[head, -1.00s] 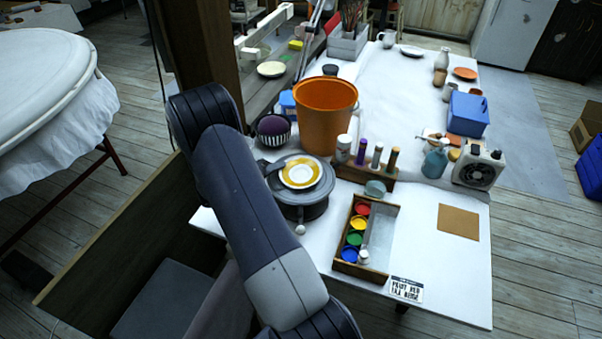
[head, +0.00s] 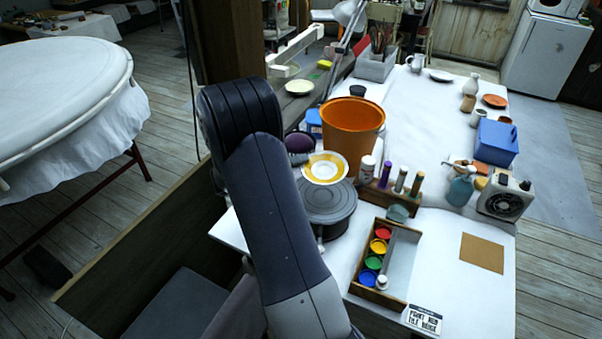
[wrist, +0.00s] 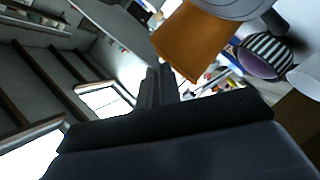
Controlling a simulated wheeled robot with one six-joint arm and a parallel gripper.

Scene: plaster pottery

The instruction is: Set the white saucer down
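The white saucer (head: 325,168), with a yellow ring, appears above the back of the dark grey wheel (head: 330,207) in the head view. A gap shows between it and the wheel top, and it overlaps the view of the striped bowl behind. My gripper is hidden behind my arm in the head view. In the wrist view the dark fingers of my gripper (wrist: 158,85) are close together. The saucer's raised position fits my gripper holding its edge, but the contact itself is not clearly seen.
An orange bucket (head: 352,125) stands right behind the wheel; the striped bowl (wrist: 266,50) is beside it. A paint box (head: 384,262) and several bottles stand to the right. The white tabletop (head: 445,235) is bare around a brown square (head: 482,252).

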